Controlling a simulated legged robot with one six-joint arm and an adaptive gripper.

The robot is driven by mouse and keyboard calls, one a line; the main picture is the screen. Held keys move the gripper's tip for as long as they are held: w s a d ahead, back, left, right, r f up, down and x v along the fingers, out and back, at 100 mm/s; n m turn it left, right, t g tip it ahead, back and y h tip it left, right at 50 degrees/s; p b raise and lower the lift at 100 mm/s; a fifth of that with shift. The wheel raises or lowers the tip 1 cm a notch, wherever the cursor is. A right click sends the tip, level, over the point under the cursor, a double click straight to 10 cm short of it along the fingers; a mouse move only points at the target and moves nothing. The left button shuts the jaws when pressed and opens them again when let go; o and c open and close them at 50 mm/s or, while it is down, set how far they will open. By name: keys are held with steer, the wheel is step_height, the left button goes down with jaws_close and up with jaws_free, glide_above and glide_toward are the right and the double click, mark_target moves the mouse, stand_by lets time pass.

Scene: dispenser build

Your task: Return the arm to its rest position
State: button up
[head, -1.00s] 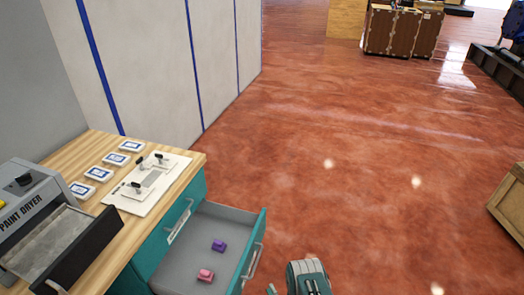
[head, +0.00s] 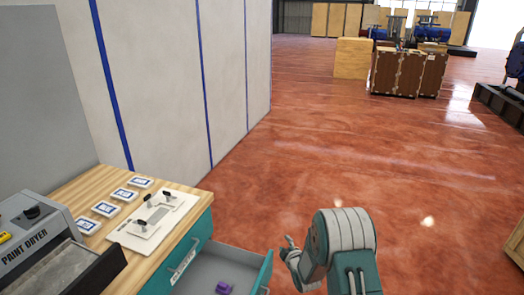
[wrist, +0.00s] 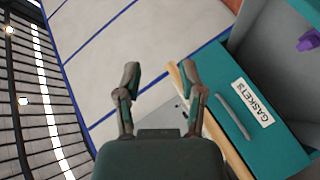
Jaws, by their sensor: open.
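My arm (head: 345,245), grey and teal, is raised at the bottom of the head view, to the right of the open teal drawer (head: 255,265). In the wrist view my gripper (wrist: 159,75) has its two fingers spread apart, with nothing between them. It is clear of the workbench (head: 75,187) and the drawer. A purple part (head: 224,287) lies in the open drawer and also shows at the right edge of the wrist view (wrist: 308,40).
The bench holds a paint dryer (head: 40,225), several small blue-and-white cases and a white plate with black-knobbed clamps (head: 152,220). A teal front labelled GASKETS (wrist: 245,110) shows in the wrist view. White wall panels stand behind. Red floor (head: 400,185) to the right is clear.

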steer(key=s+d+r+m+g+h, duration=0.1)
steer(key=s+d+r+m, duration=0.2)
steer(key=r, duration=0.5)
steer(key=s+d+r+m+g+h, duration=0.1)
steer(key=s+r+m+g, duration=0.1)
steer(key=s+r, duration=0.5)
steer(key=s+d+r+m+g+h, duration=0.1)
steer(key=s+d+r+m, duration=0.15)
steer(key=r, duration=0.75)
steer(key=s+r+m+g, duration=0.2)
steer(key=s+r+m, duration=0.1)
steer(key=s, duration=1.2)
steer(key=s+r+m+g, duration=0.2)
steer(key=s+r+m, duration=0.1)
steer(key=s, duration=1.1)
steer(key=shift+s+d+r+m+h, duration=0.2)
steer(key=shift+s+d+m+h, duration=0.15)
steer(key=shift+m, duration=0.5)
